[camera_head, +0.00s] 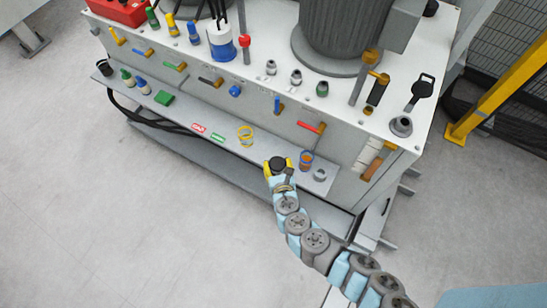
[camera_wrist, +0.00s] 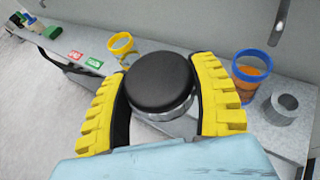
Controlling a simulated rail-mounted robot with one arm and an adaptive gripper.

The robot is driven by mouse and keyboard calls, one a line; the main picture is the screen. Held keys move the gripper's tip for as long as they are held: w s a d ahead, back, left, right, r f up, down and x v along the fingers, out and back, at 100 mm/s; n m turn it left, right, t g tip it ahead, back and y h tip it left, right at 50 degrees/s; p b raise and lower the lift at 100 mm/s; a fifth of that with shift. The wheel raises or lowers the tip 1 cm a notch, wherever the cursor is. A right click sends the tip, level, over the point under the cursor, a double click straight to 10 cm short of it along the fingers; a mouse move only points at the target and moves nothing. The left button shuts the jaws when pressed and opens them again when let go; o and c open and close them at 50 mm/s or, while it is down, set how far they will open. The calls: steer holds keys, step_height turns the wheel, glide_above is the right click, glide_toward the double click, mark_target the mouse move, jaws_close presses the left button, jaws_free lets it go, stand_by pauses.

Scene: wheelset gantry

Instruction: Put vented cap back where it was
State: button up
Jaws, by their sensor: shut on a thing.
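A round black-topped cap (camera_wrist: 160,82) with a metallic lower part sits between the two yellow fingers of my gripper (camera_wrist: 163,98) in the wrist view. I take it for the vented cap; no vents can be made out. My gripper (camera_head: 279,170) is shut on it, near the front edge of the grey shelf. The cap's black top (camera_head: 277,163) also shows in the head view. The cap's underside is hidden.
The shelf (camera_head: 225,146) holds a yellow ring-like cup (camera_head: 245,135), a blue-rimmed orange cup (camera_head: 307,160) and a grey ring (camera_head: 320,174). Red (camera_head: 198,128) and green (camera_head: 217,137) tags lie further left. Handles stick out from the cabinet wall above.

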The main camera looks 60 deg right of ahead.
steer(key=shift+s+d+f, duration=0.35)
steer(key=shift+s+f, duration=0.3)
steer(key=shift+s, duration=0.1)
steer(key=shift+w+d+f, duration=0.15)
steer(key=shift+d, duration=0.1)
steer(key=w+b+x, duration=0.1)
steer(key=b+x, duration=0.2)
steer(key=x, duration=0.6)
steer(key=b, duration=0.4)
glide_above(273, 153)
steer(key=shift+s+a+f, duration=0.1)
steer(key=shift+s+f, duration=0.05)
steer(key=shift+f, duration=1.3)
steer(key=shift+s+a+f, duration=0.1)
steer(key=shift+f, duration=1.3)
steer(key=shift+w+d+f+b, duration=0.1)
steer(key=shift+d+f+b, duration=0.1)
steer(key=shift+b, duration=0.25)
step_height(273, 153, down, 2)
steer(key=shift+f+b, duration=0.1)
steer(key=shift+b, duration=0.8)
steer(key=shift+f, duration=0.35)
